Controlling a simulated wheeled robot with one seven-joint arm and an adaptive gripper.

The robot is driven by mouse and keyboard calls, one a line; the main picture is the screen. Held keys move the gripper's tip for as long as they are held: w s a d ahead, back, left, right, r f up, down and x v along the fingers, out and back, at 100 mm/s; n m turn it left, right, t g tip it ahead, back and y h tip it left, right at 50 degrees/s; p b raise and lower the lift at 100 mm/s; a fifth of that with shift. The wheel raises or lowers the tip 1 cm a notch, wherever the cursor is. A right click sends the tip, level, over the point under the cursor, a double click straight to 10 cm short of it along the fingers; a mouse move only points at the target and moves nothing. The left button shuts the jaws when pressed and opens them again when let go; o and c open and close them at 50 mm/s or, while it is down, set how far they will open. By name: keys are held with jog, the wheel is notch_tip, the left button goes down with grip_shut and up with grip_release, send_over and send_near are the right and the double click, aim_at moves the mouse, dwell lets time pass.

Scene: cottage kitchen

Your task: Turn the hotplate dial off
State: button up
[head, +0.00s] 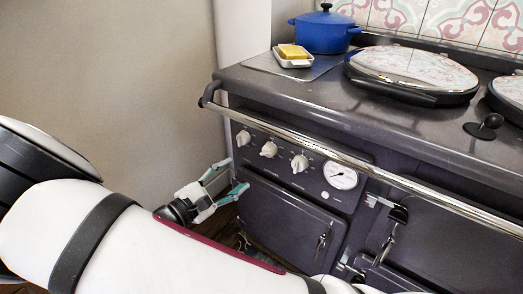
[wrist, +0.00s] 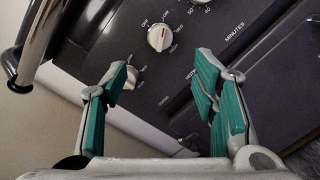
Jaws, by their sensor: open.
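The hotplate dial (wrist: 160,38) is a round white knob with a thin red mark and OFF, LOW and HIGH lettering around it. Part of a label starting "HOTP" shows below it, cut off by a finger. I cannot tell its exact setting. In the head view it appears to be the middle white knob (head: 269,149) on the dark stove front. My gripper (head: 228,178) is open and empty, left of and below the knobs. In the wrist view my gripper (wrist: 160,82) has its teal pads spread wide, and the dial lies beyond the fingertips, untouched.
A left knob (head: 243,138) and a right knob (head: 299,162) flank it, with a round gauge (head: 341,175) farther right. A metal rail (head: 320,146) runs across the front above the knobs. An oven door (head: 290,222) is below. A blue pot (head: 325,32) stands on top.

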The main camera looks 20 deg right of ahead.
aim_at(264, 154)
jog(key=b+x, duration=0.3)
jog(key=x, duration=1)
jog(key=shift+c, duration=0.4)
jog(key=c, duration=1.1)
